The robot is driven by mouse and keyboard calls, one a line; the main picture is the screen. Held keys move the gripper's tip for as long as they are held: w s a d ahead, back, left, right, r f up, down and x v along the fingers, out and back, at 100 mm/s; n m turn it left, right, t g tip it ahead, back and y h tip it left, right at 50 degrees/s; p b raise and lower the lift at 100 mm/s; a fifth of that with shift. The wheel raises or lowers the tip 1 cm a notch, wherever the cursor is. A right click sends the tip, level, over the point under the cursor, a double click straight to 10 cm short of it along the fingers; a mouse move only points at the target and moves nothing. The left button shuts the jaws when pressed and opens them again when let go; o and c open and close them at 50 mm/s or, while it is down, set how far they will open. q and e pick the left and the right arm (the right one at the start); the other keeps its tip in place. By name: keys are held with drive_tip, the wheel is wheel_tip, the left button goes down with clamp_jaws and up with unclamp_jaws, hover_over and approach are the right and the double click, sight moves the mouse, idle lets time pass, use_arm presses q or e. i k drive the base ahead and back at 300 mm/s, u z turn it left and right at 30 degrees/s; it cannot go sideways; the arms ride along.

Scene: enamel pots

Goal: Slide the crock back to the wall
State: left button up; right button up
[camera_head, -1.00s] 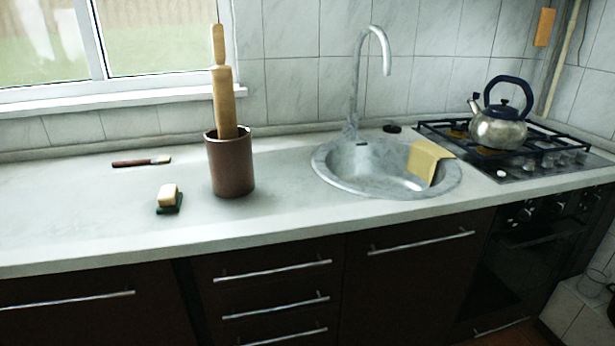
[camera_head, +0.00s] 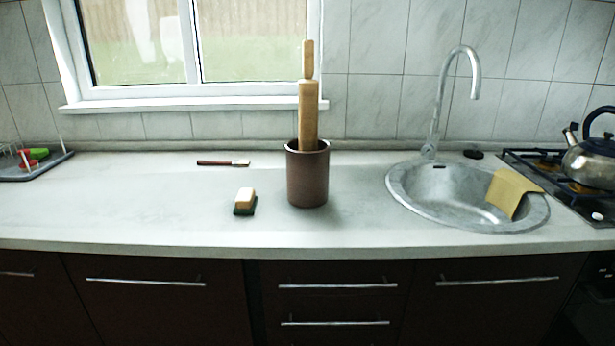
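The brown crock (camera_head: 307,182) stands upright on the pale counter (camera_head: 110,200), roughly midway between the front edge and the tiled wall (camera_head: 375,110). A wooden rolling pin (camera_head: 308,110) stands in it, its upper part and handle above the rim. Bare counter shows between the crock and the wall. Neither of my grippers is in view.
The sink (camera_head: 400,188) with a yellow cloth (camera_head: 510,190) is to the right. A kettle (camera_head: 590,165) sits on the stove.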

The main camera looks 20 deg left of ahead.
sight(308, 173)
drive_tip(key=k, duration=0.5)
drive_tip(key=u, duration=1.5)
drive_tip(key=i, duration=1.1)
drive_tip(key=z, duration=0.5)
